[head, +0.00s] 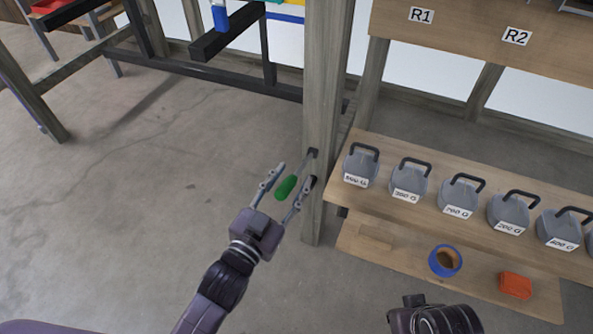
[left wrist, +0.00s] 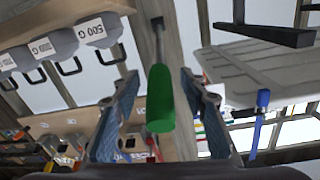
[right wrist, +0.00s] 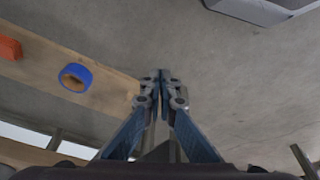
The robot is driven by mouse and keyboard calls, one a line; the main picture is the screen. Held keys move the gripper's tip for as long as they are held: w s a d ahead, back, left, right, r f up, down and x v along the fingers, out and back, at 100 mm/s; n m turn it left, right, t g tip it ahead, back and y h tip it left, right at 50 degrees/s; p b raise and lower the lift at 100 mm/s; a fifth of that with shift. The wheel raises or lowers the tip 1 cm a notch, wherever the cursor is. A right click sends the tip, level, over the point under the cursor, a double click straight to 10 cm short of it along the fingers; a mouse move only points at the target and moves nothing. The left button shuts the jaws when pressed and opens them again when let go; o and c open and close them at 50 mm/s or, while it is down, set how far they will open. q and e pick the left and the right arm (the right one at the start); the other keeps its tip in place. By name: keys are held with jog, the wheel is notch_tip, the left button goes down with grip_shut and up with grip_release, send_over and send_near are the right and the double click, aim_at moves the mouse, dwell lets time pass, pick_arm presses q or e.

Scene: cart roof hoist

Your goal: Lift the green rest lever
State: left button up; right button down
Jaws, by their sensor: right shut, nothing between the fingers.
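The green rest lever (head: 286,187) has a green grip on a thin metal rod that comes out of a wooden post (head: 322,120). My left gripper (head: 285,184) is open, with one finger on each side of the green grip. In the left wrist view the green lever (left wrist: 160,98) stands between the two open fingers (left wrist: 160,105), with a gap showing on both sides. My right gripper (right wrist: 160,75) is shut and empty, with its fingertips together over the floor. In the head view only part of my right arm shows at the bottom edge.
Several grey weights with black handles, such as this one (head: 360,164), stand on a wooden shelf (head: 400,141) right of the post. A blue tape roll (head: 433,261) and an orange block (head: 515,286) lie on the lower board. The floor (head: 120,220) left of the post is clear.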

aim_at(299, 170)
pick_arm(q)
jog(key=shift+x, duration=1.5)
pick_arm(e)
jog(key=shift+v, duration=0.85)
pick_arm(q)
grip_shut()
